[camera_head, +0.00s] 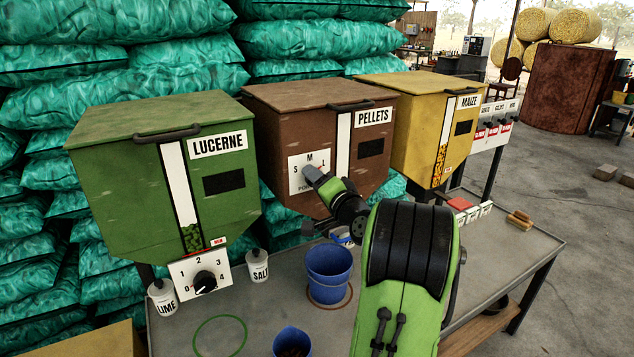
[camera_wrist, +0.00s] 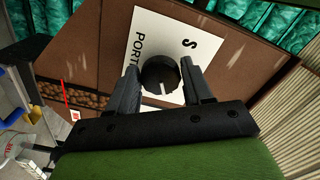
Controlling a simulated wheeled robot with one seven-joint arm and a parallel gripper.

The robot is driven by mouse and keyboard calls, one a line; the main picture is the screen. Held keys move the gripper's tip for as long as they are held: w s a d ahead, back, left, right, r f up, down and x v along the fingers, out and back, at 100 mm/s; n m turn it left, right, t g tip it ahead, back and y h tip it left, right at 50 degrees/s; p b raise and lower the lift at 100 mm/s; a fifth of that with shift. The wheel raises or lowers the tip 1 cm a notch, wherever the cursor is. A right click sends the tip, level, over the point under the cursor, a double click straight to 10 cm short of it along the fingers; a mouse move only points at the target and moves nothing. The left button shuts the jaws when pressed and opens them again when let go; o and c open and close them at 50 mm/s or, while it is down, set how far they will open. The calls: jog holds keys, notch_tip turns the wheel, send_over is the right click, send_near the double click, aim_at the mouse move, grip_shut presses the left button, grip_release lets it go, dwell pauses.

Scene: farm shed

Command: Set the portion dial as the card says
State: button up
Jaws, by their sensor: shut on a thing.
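The portion dial is a black round knob with a white mark, and it shows in the wrist view (camera_wrist: 160,74). It sits on a white plate (camera_head: 297,182) lettered S, M and L on the brown PELLETS bin (camera_head: 275,120). My gripper (camera_head: 311,174) is at the dial, one finger on each side of the knob in the wrist view (camera_wrist: 162,84), shut on it. The white mark points down in the wrist view, away from S, roughly to L's side. L and M are hidden there. In the head view my gripper covers the knob. I cannot make out which card is meant.
A board (camera_head: 490,132) with small labels, too small to read, stands right of the yellow MAIZE bin (camera_head: 415,105). The green LUCERNE bin (camera_head: 120,170) has its own numbered dial (camera_head: 205,282). A blue bucket (camera_head: 328,268) stands on the grey table (camera_head: 255,320) below my gripper.

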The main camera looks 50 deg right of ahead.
jog(key=o, duration=1)
jog(key=shift+c, duration=0.2)
jog(key=b+v, duration=0.3)
jog(key=v, duration=1.2)
jog(key=shift+s, duration=0.4)
